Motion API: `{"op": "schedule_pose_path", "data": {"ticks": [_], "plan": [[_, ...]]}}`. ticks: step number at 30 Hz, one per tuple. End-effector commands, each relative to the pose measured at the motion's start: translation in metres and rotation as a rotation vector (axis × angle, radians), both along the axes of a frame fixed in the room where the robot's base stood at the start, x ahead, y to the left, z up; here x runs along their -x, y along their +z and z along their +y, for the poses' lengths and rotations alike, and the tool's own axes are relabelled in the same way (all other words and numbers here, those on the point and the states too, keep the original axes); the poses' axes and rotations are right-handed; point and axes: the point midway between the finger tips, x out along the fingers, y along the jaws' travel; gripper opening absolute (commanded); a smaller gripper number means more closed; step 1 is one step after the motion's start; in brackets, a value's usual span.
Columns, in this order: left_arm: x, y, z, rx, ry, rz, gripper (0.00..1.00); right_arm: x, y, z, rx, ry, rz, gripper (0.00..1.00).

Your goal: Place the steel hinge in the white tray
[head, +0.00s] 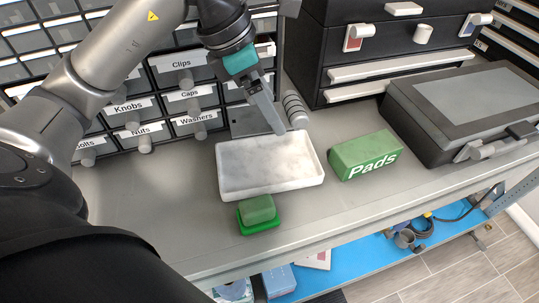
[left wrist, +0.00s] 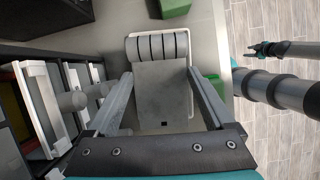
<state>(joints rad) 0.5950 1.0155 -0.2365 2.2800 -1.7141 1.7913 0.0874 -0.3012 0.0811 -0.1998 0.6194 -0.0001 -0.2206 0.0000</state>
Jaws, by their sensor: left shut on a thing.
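The steel hinge (head: 295,110) is a grey plate with a ridged barrel along one edge. It is behind the back edge of the white tray (head: 232,190), over the grey counter. My left gripper (head: 275,128) is shut on the hinge. In the left wrist view the hinge plate (left wrist: 162,88) lies between the two fingers, with its barrel beyond the fingertips. Part of the white tray shows behind the hinge there. The tray looks empty in the head view. My right gripper (left wrist: 262,48) is small in the left wrist view, with its fingers apart and empty.
A green Pads box (head: 365,155) stands right of the tray. A green sponge (head: 258,208) in a green holder is in front of it. Labelled drawers (head: 190,100) line the back left. A black case (head: 455,110) fills the right. Bare counter (head: 150,200) lies left.

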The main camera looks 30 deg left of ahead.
Motion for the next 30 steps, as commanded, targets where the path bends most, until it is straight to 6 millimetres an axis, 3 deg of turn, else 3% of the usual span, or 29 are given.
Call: {"op": "schedule_pose_path", "data": {"ticks": [6,12,19,25,30], "plan": [[0.001,-0.044,0.000,0.002,0.000,0.001,0.00,0.000,-0.009,0.000,0.000,0.000,0.000,0.48],[0.000,-0.076,-0.001,0.003,-0.001,-0.002,0.00,0.000,-0.014,0.000,0.000,-0.001,0.000,0.48],[0.000,-0.091,0.000,0.003,-0.001,-0.003,0.00,0.000,-0.016,0.000,0.000,-0.001,-0.001,0.48],[0.000,-0.118,-0.001,0.004,0.000,-0.002,0.00,-0.001,-0.020,0.000,0.000,0.000,-0.001,0.48],[-0.001,-0.125,0.000,0.001,-0.001,-0.006,0.00,-0.001,-0.020,0.001,0.000,0.000,-0.002,0.48]]}}
